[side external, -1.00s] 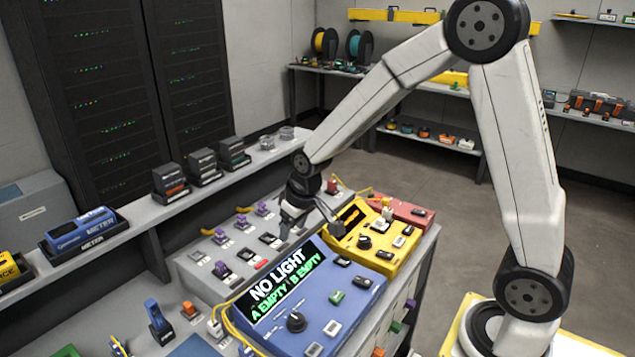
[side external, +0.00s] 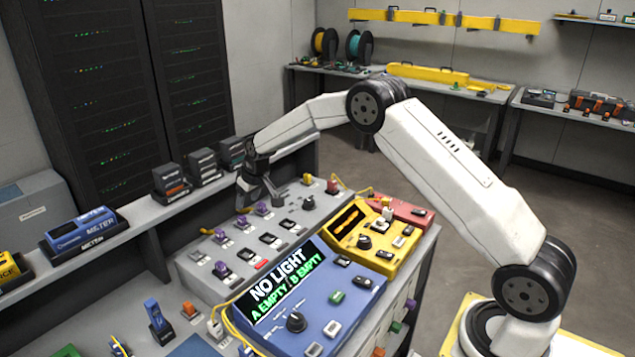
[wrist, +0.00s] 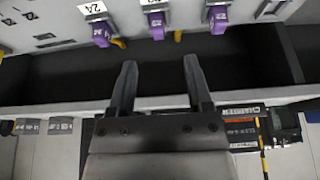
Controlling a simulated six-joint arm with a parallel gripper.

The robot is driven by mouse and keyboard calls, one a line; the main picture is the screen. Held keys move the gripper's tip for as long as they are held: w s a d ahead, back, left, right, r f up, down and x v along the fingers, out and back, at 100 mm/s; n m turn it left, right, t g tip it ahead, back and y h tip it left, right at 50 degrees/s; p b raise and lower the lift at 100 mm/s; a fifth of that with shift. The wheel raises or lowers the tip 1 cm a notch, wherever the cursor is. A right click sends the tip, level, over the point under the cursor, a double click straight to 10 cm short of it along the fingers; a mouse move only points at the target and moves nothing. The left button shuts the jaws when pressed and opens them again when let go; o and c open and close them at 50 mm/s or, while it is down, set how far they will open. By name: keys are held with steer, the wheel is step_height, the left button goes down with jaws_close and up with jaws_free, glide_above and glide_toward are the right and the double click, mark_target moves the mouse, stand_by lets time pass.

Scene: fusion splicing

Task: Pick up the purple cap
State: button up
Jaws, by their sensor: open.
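Several purple caps sit on the grey panel in the side view, three of them in a slanting row: a near one (side external: 220,236), a middle one (side external: 243,222) and a far one (side external: 263,208). Another purple cap (side external: 221,269) sits nearer the camera. My gripper (side external: 260,197) is at the back of the panel, by the far end of the row. In the wrist view my gripper (wrist: 160,66) is open with nothing between its fingers. Three purple caps show beyond the fingertips: left (wrist: 101,34), middle (wrist: 157,25) and right (wrist: 218,18). The middle one lies roughly in line with the finger gap.
A blue unit (side external: 345,300) reading "NO LIGHT" and a yellow unit (side external: 372,252) stand right of the grey panel. A shelf (side external: 135,228) with black boxes (side external: 170,180) runs behind it. A dark gap (wrist: 60,68) shows beneath the fingers in the wrist view.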

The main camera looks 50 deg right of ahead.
mark_target(244, 218)
steer(key=shift+w+d+f, duration=0.1)
steer(key=shift+w, duration=0.1)
steer(key=shift+x, duration=1.3)
steer(key=shift+x, duration=2.55)
steer(key=shift+s+d+f, duration=0.1)
steer(key=shift+s, duration=0.05)
jaws_close()
